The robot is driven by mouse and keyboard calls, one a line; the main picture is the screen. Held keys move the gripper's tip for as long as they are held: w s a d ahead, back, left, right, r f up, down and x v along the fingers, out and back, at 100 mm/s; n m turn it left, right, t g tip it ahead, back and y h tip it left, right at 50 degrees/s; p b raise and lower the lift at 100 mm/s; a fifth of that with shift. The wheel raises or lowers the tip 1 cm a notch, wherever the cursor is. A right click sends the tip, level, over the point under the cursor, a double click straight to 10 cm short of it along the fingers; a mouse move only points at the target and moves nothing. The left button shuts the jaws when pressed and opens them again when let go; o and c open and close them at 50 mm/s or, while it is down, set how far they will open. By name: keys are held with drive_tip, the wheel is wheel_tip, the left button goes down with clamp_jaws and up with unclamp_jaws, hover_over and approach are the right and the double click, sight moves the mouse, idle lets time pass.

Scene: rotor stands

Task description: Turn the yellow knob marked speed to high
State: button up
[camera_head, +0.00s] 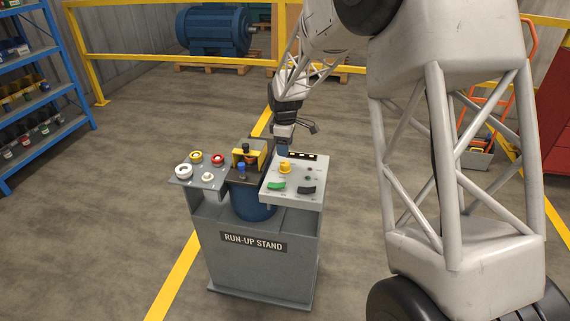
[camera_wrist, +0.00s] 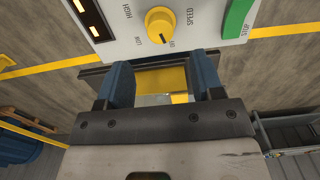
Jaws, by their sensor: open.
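The yellow knob (camera_head: 285,167) stands on the light control panel (camera_head: 309,199) of the run-up stand. In the wrist view the knob (camera_wrist: 160,24) is beside the printed word SPEED, with HIGH and LOW lettered around it. Its dark pointer mark faces the small label at its lower right, which looks like OFF. My gripper (camera_head: 284,146) is over the back of the panel. In the wrist view its two blue fingers (camera_wrist: 163,80) are apart, with the knob beyond their tips and not between them. A yellow surface shows behind the gap.
A green switch (camera_head: 276,185) and a black switch (camera_head: 306,190) sit on the panel near the knob. A yellow bracket (camera_head: 246,152) stands left of it. Floor around the stand is clear.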

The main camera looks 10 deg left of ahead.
sight(285, 163)
drive_tip(key=shift+f, duration=0.2)
drive_tip(key=shift+f, duration=3.75)
drive_tip(key=shift+c, duration=0.2)
drive_tip(key=c, duration=0.9)
